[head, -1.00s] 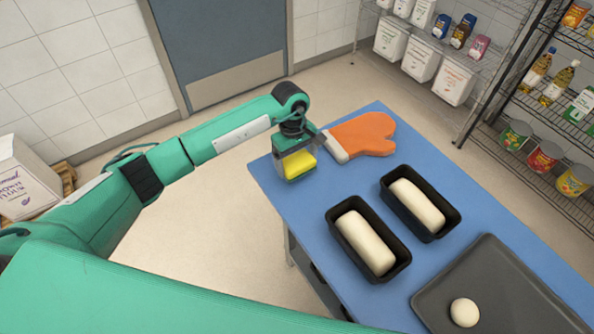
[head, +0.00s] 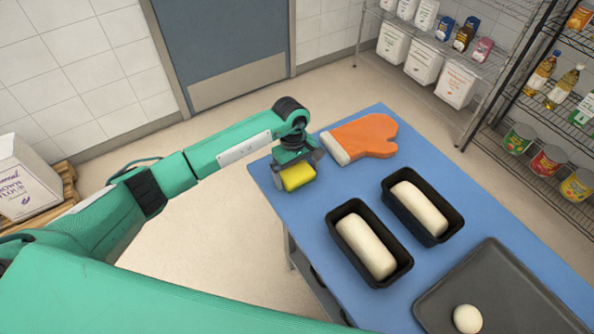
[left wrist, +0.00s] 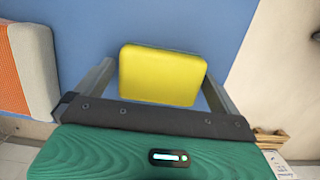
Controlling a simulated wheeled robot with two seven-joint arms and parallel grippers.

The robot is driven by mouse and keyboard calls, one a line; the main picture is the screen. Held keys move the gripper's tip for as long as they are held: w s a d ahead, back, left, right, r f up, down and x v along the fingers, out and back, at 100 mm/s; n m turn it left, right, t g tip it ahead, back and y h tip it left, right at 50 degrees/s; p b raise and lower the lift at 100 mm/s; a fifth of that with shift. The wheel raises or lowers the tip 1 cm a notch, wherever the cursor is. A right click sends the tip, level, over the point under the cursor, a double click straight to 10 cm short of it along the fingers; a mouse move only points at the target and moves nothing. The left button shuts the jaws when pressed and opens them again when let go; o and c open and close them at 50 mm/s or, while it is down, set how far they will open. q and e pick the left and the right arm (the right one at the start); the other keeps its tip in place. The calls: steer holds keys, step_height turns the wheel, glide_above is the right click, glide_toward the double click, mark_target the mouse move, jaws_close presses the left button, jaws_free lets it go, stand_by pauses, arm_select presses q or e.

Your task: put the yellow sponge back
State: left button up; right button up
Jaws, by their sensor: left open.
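The yellow sponge (head: 298,177) lies at the near left corner of the blue table top. In the left wrist view its yellow face (left wrist: 160,75) fills the middle, with a thin dark green edge at the far side. My left gripper (head: 296,167) is at the sponge, at the end of the arm from the left. In the left wrist view its two fingers (left wrist: 158,76) are open, one on each side of the sponge, with narrow gaps. The sponge's underside is hidden. My right gripper is in neither view.
An orange oven mitt (head: 365,137) lies just beyond the sponge. Two black loaf tins (head: 345,262) with dough and a dark tray (head: 485,285) with a dough ball take up the right part of the table (head: 320,205). Wire shelves stand behind.

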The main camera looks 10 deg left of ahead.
mark_target(293, 168)
arm_select(q)
step_height(293, 168, up, 12)
steer(key=w+a+p, duration=0.1)
steer(key=p, duration=0.1)
steer(key=shift+a, duration=0.15)
steer(key=shift+f, duration=0.1)
stand_by(0.4)
